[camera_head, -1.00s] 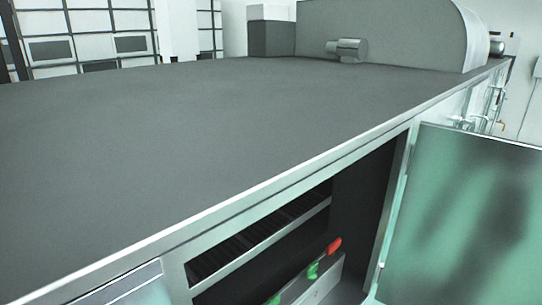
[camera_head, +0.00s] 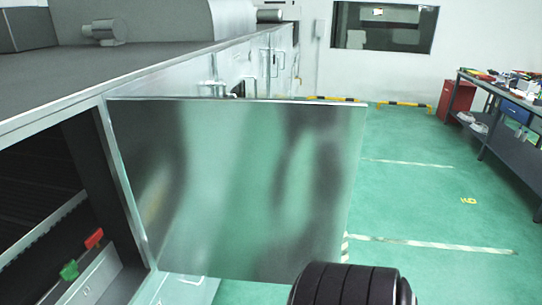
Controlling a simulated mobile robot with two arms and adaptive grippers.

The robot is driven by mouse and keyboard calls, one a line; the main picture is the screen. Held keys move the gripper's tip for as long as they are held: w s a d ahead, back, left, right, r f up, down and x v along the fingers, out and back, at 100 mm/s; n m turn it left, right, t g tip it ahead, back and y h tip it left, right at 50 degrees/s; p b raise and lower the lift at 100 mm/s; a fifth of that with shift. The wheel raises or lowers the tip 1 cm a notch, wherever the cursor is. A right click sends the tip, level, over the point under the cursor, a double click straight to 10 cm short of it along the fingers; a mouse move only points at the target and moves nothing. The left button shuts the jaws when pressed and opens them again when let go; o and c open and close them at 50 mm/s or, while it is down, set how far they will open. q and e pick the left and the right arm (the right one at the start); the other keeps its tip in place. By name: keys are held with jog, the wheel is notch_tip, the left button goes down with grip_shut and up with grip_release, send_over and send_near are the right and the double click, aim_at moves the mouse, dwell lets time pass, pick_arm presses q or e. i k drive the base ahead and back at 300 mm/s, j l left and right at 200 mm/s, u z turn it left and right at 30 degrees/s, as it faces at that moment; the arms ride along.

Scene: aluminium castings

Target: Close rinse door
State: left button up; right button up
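The rinse door (camera_head: 235,185) is a shiny metal panel hinged at its left edge on the front of the grey machine. It stands wide open, swung out to the right. The dark opening (camera_head: 45,190) shows at the left, with a red part (camera_head: 94,239) and a green part (camera_head: 69,270) inside its lower area. A black ribbed piece of my arm (camera_head: 345,285) shows at the bottom, just in front of the door's lower right corner in the picture; I cannot tell whether it touches. Neither gripper's fingers are in view.
The machine's grey top (camera_head: 60,80) runs along the left. A dark workbench (camera_head: 500,115) with items stands at the right, beside a red cabinet (camera_head: 458,100). Yellow-black barriers (camera_head: 404,107) stand at the back. Green floor (camera_head: 430,200) between door and workbench is clear.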

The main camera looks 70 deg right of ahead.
aim_at(257, 190)
jog(key=k+l+u, duration=0.15)
jog(key=l, duration=0.45)
jog(key=k+l+u, duration=0.15)
jog(key=k+l, duration=0.25)
jog(key=l, duration=0.15)
jog(key=k+l+u, duration=0.2)
jog(key=k+l, duration=0.15)
jog(key=l, duration=0.2)
jog(key=k+l+u, duration=0.15)
jog(key=k+l, duration=0.2)
jog(key=l, duration=0.15)
